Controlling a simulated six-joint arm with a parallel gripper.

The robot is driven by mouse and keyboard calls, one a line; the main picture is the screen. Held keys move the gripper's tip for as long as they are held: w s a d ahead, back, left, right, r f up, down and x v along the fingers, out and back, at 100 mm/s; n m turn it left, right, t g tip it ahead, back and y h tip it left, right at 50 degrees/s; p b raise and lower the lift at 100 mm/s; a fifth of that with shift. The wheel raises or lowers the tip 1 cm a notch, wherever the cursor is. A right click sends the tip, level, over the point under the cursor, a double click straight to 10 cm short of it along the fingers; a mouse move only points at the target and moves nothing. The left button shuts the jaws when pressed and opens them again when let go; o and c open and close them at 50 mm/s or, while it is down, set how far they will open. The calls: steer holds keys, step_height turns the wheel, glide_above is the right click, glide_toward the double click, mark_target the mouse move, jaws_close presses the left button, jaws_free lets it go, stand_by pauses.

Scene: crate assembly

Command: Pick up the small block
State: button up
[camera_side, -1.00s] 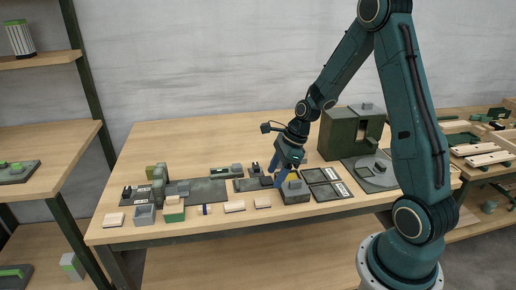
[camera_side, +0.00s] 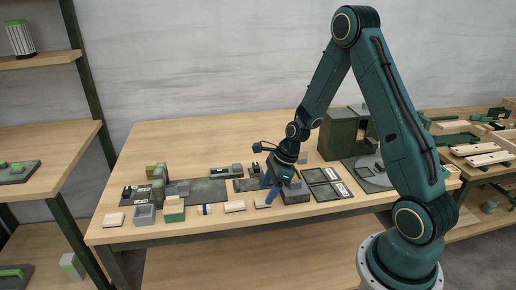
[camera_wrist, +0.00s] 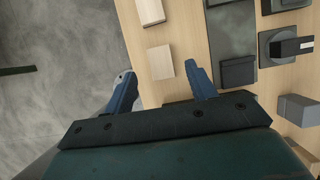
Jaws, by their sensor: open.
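A small pale wooden block (camera_side: 262,203) lies near the front edge of the table, partly hidden behind a finger in the side view. In the wrist view this block (camera_wrist: 160,62) appears between and just beyond the fingertips. A longer pale block (camera_side: 235,206) lies to its left; it also shows at the top of the wrist view (camera_wrist: 150,11). My gripper (camera_side: 269,188) is open and empty, with blue fingers pointing down over the front edge area. In the wrist view my gripper (camera_wrist: 160,72) has its fingers apart, one over the floor side and one over the table. The height above the block is unclear.
Dark flat trays (camera_side: 327,188) and a green machine (camera_side: 338,135) are further right. Grey and green bins (camera_side: 174,212) stand at the left.

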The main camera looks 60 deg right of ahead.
mark_target(263, 201)
steer(key=shift+x, duration=1.9)
steer(key=shift+d, duration=0.15)
steer(key=c, duration=1)
